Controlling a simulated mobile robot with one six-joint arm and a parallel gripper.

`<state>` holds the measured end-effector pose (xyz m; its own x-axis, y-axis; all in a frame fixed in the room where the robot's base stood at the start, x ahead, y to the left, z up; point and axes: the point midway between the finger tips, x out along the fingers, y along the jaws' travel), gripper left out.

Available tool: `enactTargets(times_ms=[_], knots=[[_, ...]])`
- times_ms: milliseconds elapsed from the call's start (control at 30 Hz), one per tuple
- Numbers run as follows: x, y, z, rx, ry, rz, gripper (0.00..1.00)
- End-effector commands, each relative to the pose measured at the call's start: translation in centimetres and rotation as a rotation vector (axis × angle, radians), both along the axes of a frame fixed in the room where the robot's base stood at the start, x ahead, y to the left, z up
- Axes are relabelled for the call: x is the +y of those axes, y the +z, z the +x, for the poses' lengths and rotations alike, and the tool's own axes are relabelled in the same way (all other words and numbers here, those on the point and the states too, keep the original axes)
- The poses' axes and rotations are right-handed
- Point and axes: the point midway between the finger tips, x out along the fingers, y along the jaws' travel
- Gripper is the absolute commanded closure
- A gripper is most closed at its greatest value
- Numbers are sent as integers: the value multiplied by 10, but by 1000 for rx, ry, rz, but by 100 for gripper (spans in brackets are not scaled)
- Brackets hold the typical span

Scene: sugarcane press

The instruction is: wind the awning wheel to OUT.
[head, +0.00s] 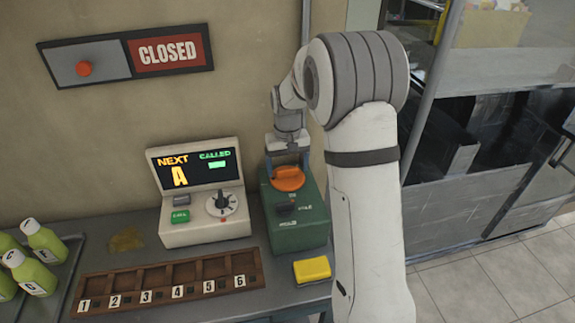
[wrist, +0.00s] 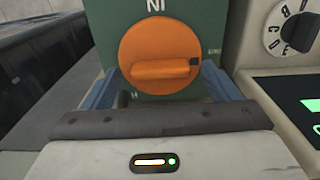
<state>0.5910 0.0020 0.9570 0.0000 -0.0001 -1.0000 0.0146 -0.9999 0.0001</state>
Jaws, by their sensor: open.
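The orange awning wheel (head: 288,179) sits on the green box (head: 318,222) at the back of the bench. In the wrist view the wheel (wrist: 160,56) is a round disc with a raised grip bar lying about level. A dark mark sits at the bar's right end. Upside-down letters reading IN show above the wheel on the box (wrist: 105,28); other small labels are partly hidden. My gripper (wrist: 162,74) is open, with one blue finger on each side of the wheel and no clear grip on the bar. In the head view my gripper (head: 287,158) is right above the wheel.
A cream console (head: 205,232) with a screen and dial stands close left of the box. A numbered wooden rack (head: 165,285) and a yellow sponge-like block (head: 312,270) lie in front. Green bottles (head: 42,242) stand far left. A CLOSED sign (head: 167,52) hangs on the wall.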

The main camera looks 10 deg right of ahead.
Motion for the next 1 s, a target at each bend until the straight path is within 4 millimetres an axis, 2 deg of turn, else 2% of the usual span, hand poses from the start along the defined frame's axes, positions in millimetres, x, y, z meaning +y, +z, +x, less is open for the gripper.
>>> enactTargets(times_ms=[167,500,667,1000], knots=[[0,15,1,-4,0,0,18],[0,69,1,-3,0,0,18],[0,77,0,-1,1,0,18],[0,78,0,0,1,0,18]])
